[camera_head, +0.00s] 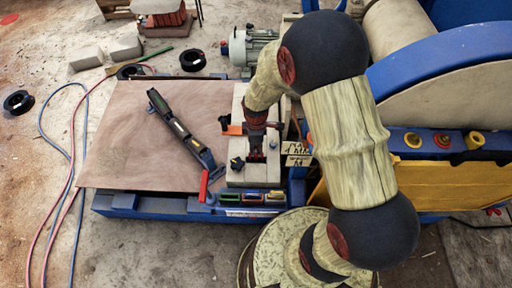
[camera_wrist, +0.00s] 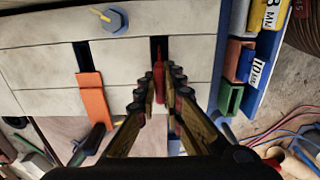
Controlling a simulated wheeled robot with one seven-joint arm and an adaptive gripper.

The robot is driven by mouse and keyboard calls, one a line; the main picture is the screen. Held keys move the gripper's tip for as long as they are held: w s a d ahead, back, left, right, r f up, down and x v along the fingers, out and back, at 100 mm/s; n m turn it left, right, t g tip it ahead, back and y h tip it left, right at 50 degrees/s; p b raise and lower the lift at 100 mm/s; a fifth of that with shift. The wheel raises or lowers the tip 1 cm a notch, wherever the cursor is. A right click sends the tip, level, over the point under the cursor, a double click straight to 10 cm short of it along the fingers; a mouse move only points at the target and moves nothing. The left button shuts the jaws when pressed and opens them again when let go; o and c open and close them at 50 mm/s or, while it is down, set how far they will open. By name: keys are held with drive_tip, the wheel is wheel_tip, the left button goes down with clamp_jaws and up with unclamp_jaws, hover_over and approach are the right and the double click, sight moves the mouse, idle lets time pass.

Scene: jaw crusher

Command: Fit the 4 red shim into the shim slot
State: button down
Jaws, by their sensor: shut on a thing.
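My gripper (camera_head: 257,157) is over the pale slotted block (camera_head: 238,177) at the right end of the board. In the wrist view my gripper (camera_wrist: 158,93) is shut on the narrow red shim (camera_wrist: 158,72), which stands out between the fingertips. The red shim lines up with the dark shim slot (camera_wrist: 160,44) in the pale block (camera_wrist: 45,60). I cannot tell how deep it sits in the slot, as the fingers hide its lower part. An orange piece (camera_wrist: 95,103) lies at a second dark slot to the left; it also shows in the head view (camera_head: 232,130).
A rack with coloured blocks (camera_head: 253,197) lies along the front edge, beside a red handle (camera_head: 204,186). A blue bolt head (camera_wrist: 114,20) stands up from the block. A long dark tool (camera_head: 181,129) lies on the brown board (camera_head: 120,150), which is otherwise clear.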

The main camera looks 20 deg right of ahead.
drive_tip(key=shift+f+b, duration=1.85)
drive_tip(key=shift+f, duration=1.45)
drive_tip(key=c, duration=1.8)
unclamp_jaws()
drive_tip(key=shift+c, duration=0.2)
wheel_tip(320, 180, up, 12)
drive_tip(key=shift+r, duration=0.1)
drive_tip(key=shift+r, duration=0.2)
wheel_tip(320, 180, up, 8)
drive_tip(key=s+m+t, duration=0.1)
drive_tip(key=m, duration=0.2)
wheel_tip(320, 180, up, 9)
drive_tip(key=m+t, duration=0.2)
drive_tip(key=m, duration=0.2)
hover_over(256, 153)
drive_tip(key=s, duration=0.6)
drive_tip(key=s+r+m+t, duration=0.2)
drive_tip(key=s+r+m, duration=0.4)
drive_tip(key=s+r, duration=0.3)
drive_tip(key=shift+s+m+t, duration=0.3)
drive_tip(key=shift+s, duration=0.35)
